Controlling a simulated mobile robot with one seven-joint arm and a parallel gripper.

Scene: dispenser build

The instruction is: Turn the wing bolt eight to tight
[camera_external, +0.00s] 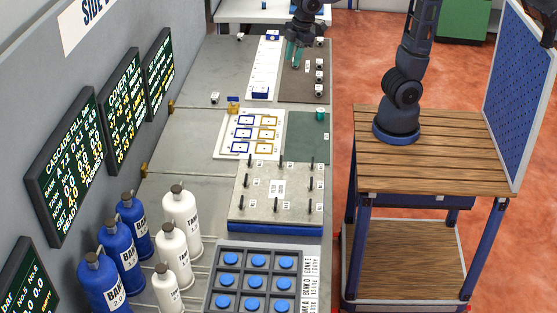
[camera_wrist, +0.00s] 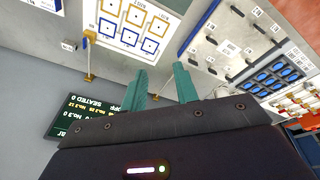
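A grey plate on a blue base (camera_external: 236,205) stands mid-bench in the external view. Several dark upright bolts (camera_external: 311,184) stick up from it around a small white label. Their number tags are too small to read, so I cannot tell which is eight. The plate also shows at the upper right of the wrist view (camera_wrist: 234,28). My gripper (camera_external: 295,55) is at the far end of the bench, well beyond the plate and apart from it. In the wrist view its two teal fingers (camera_wrist: 162,88) are spread with nothing between them.
A white board with blue and yellow frames (camera_external: 230,143) lies beyond the plate. A rack of blue-capped slots (camera_external: 211,285) is on the near side. Blue and white bottles (camera_external: 182,220) stand at the left, below wall screens (camera_external: 66,165). A wooden-topped cart (camera_external: 440,165) is at right.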

